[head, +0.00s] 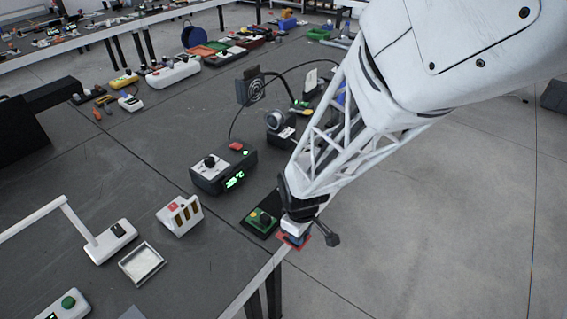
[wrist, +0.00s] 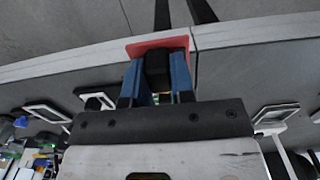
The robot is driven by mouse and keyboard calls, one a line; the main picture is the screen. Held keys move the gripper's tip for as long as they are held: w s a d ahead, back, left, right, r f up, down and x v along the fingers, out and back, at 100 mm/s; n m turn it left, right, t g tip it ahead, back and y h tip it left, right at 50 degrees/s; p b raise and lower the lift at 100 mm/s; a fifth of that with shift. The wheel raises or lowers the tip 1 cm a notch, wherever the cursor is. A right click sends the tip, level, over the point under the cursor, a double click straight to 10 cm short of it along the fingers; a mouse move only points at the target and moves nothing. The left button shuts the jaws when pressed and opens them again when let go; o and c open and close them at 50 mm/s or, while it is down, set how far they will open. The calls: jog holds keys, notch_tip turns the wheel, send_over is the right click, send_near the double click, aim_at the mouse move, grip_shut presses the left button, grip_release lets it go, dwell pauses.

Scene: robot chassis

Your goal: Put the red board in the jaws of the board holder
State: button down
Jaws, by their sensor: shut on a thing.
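My gripper (head: 291,236) is low over the table's near right edge. It is shut on the red board (head: 305,243), whose red rim shows beneath the fingers. In the wrist view, my two blue fingers (wrist: 158,75) grip a black block in front of the red board (wrist: 150,43). The board overlaps the table's pale edge strip in the picture; I cannot tell whether it touches. Just left of my gripper is a black base with a green board and dark knob (head: 262,220). I cannot tell whether this is the board holder; no empty jaws are clearly visible.
A dark control box with a green display (head: 224,168) stands behind and left. Open floor lies right of the table edge.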

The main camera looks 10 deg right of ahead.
jog(key=shift+w, duration=0.1)
dwell(0.3)
jog(key=w+d+r, duration=0.1)
jog(key=w+d, duration=0.4)
jog(key=w, duration=0.7)
jog(key=w+d+r, duration=0.1)
jog(key=w+d, duration=0.3)
jog(key=w, duration=0.8)
jog(key=w+d+r, duration=0.1)
jog(key=w+d, duration=0.4)
jog(key=w, duration=0.8)
jog(key=shift+d, duration=0.35)
jog(key=shift+w, duration=0.1)
jog(key=shift+f, duration=0.1)
jog(key=shift+f, duration=2.75)
jog(key=shift+f, duration=0.95)
jog(key=c, duration=0.9)
grip_release()
